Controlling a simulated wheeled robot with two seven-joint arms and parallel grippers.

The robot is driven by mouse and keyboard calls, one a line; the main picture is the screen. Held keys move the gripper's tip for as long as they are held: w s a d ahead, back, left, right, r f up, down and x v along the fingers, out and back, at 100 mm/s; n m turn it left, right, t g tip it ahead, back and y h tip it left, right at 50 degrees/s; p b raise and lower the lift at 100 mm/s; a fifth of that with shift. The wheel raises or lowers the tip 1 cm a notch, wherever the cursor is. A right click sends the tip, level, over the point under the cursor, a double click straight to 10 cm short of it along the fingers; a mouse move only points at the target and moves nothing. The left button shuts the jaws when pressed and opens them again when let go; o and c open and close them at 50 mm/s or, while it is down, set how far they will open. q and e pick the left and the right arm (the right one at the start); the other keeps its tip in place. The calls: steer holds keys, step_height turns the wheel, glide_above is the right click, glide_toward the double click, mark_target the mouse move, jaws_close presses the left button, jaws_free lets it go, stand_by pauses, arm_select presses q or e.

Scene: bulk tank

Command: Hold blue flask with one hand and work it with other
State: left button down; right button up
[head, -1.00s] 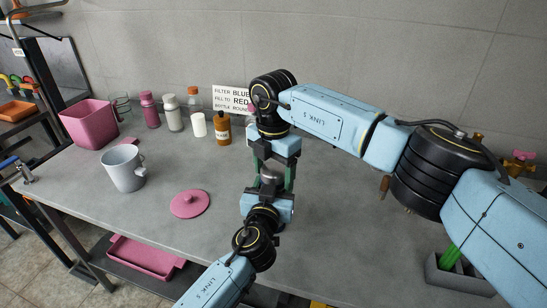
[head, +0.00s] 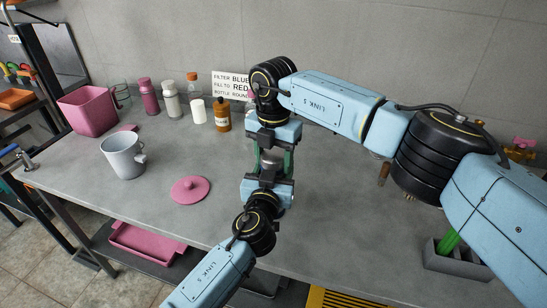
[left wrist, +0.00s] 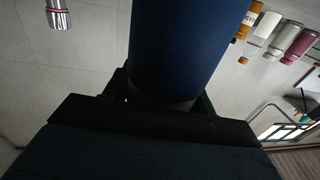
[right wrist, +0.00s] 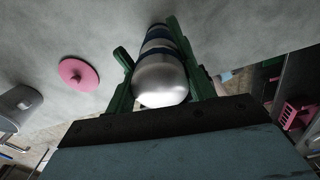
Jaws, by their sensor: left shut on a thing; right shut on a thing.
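The blue flask (head: 270,163) is held between my two grippers above the grey worktop, mostly hidden in the head view. Its dark blue body (left wrist: 190,45) fills the top of the left wrist view. Its rounded silver end and blue bands (right wrist: 160,80) show in the right wrist view. My right gripper (head: 273,155), with green fingers, is shut on the flask from the far side. The fingers flank the silver end in the right wrist view. My left gripper (head: 267,178) is shut on the flask from the near side.
A grey mug (head: 122,158), a pink lid (head: 190,190) and a pink bin (head: 88,112) stand left on the worktop. Several bottles, including an amber one (head: 222,115), stand at the back by a white sign (head: 230,86). A grey holder (head: 455,262) is at right.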

steer(key=n, duration=1)
steer(key=shift+n, duration=0.3)
steer(key=o, duration=1.1)
steer(key=shift+r, duration=0.15)
